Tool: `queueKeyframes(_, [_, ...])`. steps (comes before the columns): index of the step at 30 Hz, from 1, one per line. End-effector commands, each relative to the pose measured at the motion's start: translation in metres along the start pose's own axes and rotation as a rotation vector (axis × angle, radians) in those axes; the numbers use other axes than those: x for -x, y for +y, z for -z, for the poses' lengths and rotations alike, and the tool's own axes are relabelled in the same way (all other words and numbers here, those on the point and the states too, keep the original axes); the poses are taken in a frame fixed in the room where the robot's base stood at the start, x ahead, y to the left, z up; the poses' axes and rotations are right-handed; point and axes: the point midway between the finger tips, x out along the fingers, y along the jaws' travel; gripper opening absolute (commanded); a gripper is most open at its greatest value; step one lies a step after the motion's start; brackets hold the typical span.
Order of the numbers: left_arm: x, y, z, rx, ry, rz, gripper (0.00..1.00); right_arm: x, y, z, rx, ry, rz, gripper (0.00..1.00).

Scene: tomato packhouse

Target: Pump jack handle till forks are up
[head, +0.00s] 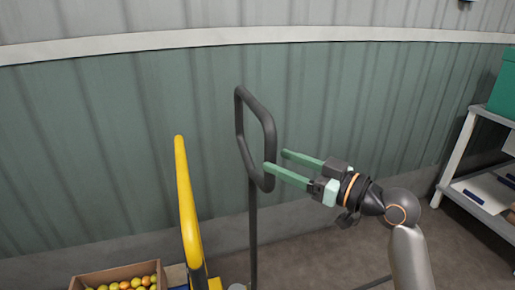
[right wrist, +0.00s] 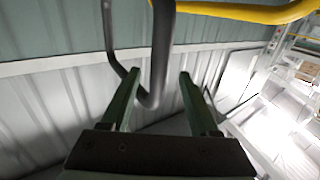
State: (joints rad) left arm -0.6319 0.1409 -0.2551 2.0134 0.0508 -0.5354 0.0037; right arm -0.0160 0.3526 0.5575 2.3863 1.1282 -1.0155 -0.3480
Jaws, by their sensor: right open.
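The jack handle (head: 270,135) is a dark grey loop on a thin upright shaft, in the middle of the head view. My right gripper (head: 276,160) comes in from the right and is open. Its green fingers point at the right side of the loop, near its lower corner. In the right wrist view the handle (right wrist: 162,55) passes between the two open fingers of the gripper (right wrist: 157,88), or just beyond their tips. I cannot tell whether they touch it. The forks are not in view. My left gripper is not in view.
A yellow rail (head: 187,205) stands left of the handle. A cardboard box (head: 113,274) of tomatoes is at the lower left. A white shelf unit (head: 455,158) with a green crate (head: 505,88) is at the right. A corrugated wall is behind; some floor is clear between handle and shelf.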

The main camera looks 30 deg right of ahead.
Motion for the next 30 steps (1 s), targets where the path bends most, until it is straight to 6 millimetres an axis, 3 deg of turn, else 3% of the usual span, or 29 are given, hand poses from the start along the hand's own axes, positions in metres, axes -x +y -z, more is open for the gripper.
queueKeyframes(3, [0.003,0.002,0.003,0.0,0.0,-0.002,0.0,-0.025,0.0,0.003,-0.003,0.004,0.001,0.62])
queueKeyframes(9, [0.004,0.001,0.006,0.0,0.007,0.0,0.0,-0.054,0.0,0.001,-0.003,0.002,0.0,0.62])
queueKeyframes(15, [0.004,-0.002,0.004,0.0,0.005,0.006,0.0,-0.066,0.0,0.0,-0.001,-0.001,-0.001,0.62])
queueKeyframes(23, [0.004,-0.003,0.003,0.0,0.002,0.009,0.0,-0.067,0.0,-0.001,0.0,-0.001,-0.001,0.62])
queueKeyframes(30, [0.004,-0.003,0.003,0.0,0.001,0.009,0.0,-0.067,0.0,-0.001,0.0,-0.001,-0.001,0.35])
